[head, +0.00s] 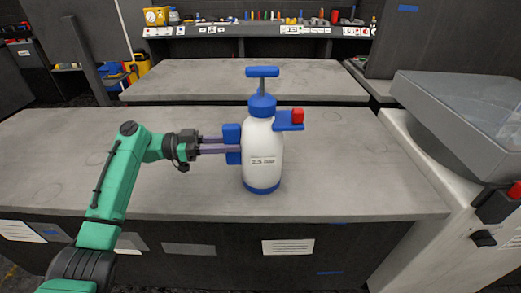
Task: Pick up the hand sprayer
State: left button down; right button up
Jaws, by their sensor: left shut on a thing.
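The hand sprayer (262,150) is a white bottle with a blue base, a blue collar, a blue T-shaped pump handle on top and a blue spout with a red button at the right. It stands upright at the middle of the grey workbench (350,190). My left gripper (234,146) comes in from the left and is shut on the blue part at the sprayer's left side. I cannot tell whether the base is lifted clear of the bench. My right gripper is not in view.
A second grey table (240,80) stands behind. A shelf (250,30) with several small tools and bottles runs along the back wall. A grey machine (460,105) with a sloped top stands at the right edge. The bench around the sprayer is clear.

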pick_arm(q)
jog(key=shift+r, duration=0.15)
dwell(0.3)
notch_tip(320, 180, up, 20)
jog(key=b, duration=0.1)
